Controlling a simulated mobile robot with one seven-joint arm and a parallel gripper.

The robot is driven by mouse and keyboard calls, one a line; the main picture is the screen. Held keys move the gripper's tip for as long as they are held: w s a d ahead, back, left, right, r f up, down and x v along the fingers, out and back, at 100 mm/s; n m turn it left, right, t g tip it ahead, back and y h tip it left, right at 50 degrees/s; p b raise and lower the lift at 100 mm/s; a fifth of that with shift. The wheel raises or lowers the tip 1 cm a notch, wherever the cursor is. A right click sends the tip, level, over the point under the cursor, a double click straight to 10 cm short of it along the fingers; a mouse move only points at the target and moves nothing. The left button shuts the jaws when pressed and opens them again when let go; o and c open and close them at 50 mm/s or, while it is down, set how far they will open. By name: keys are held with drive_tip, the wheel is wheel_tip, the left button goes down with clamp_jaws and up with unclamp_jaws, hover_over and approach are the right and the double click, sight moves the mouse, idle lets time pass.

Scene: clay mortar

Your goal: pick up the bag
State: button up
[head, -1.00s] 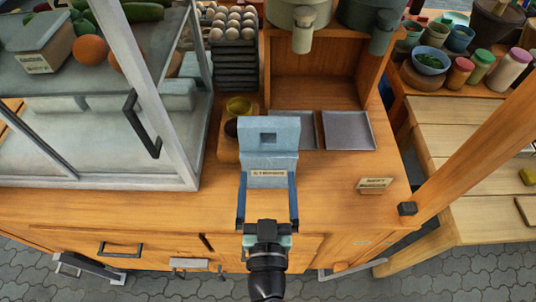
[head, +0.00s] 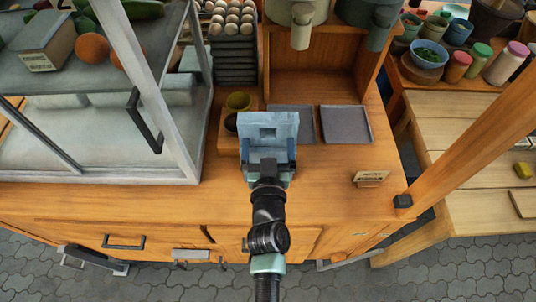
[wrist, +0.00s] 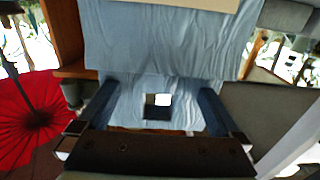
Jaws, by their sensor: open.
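The light blue bag (head: 284,123) stands on the wooden counter, with a square hole near its top. It fills the upper middle of the wrist view (wrist: 165,45), and the hole shows low in that view. My gripper (head: 269,156) is open at the bag's near side, with one dark blue finger at its left and one at its right. In the wrist view both fingers of my gripper (wrist: 157,95) point toward the bag, with its holed part between them. The wrist hides the bag's lower front in the head view; I cannot tell whether a finger touches it.
A glass display case (head: 165,110) stands close at the left. Grey trays (head: 347,124) lie behind at the right. A small sign (head: 370,178) stands near the counter's right front.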

drive_tip(key=shift+w, duration=0.2)
drive_tip(key=shift+r, duration=0.1)
clamp_jaws()
